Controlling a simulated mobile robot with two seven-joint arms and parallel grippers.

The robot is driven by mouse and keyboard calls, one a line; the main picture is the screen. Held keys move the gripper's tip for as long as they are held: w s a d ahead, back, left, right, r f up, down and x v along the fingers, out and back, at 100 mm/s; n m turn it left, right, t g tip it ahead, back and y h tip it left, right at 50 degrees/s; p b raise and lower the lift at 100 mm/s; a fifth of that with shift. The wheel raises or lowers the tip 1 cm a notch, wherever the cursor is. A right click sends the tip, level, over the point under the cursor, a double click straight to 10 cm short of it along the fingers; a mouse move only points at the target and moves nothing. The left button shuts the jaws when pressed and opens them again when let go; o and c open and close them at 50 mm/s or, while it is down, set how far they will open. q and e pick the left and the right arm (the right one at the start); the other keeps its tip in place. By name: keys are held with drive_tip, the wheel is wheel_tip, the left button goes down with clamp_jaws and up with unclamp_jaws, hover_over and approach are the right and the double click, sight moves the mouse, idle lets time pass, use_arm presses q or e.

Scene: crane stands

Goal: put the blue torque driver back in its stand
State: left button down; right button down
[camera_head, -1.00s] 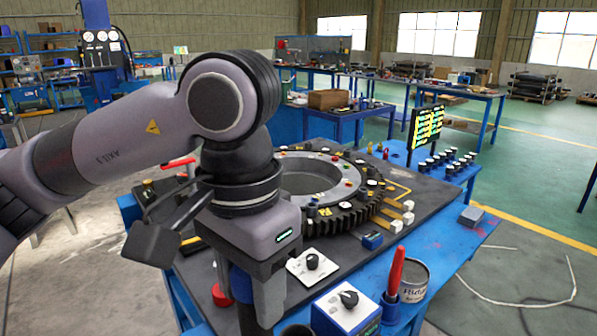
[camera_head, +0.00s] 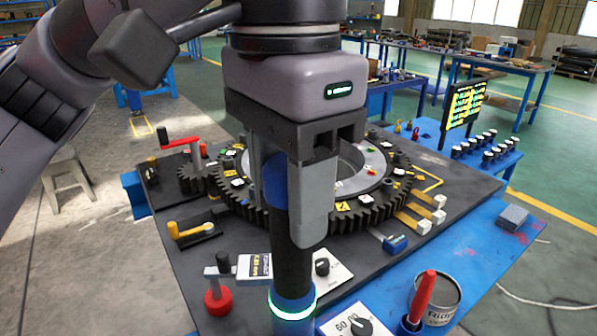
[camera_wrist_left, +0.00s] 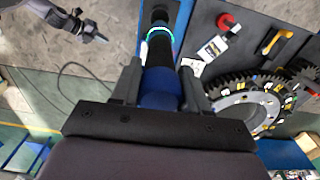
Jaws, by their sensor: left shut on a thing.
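The blue torque driver (camera_head: 292,255) hangs nearly upright in my left gripper (camera_head: 282,212). It has a blue and black body and a lit green-white ring near the bottom of the head view. In the left wrist view, the driver (camera_wrist_left: 161,57) lies between both fingers of my left gripper (camera_wrist_left: 160,85). Its lower tip is cut off in the head view. I cannot make out its stand; a blue holder (camera_head: 408,326) at the bottom edge holds a red-handled tool (camera_head: 422,296). My right gripper (camera_wrist_left: 85,25) shows small at upper left in the wrist view, apparently empty.
A large toothed ring (camera_head: 350,212) fills the middle of the dark bench. A red-based crank (camera_head: 217,298), a yellow handle (camera_head: 190,232) and a white dial box (camera_head: 352,322) stand near the driver. A can (camera_head: 440,298) is at right. A lit sign (camera_head: 462,103) stands behind.

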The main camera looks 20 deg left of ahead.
sight(288, 252)
use_arm(q)
drive_tip(key=shift+s+r, duration=0.1)
idle(0.3)
drive_tip(key=shift+f, duration=0.25)
drive_tip(key=shift+f+b, duration=2.15)
drive_tip(key=shift+f, duration=0.7)
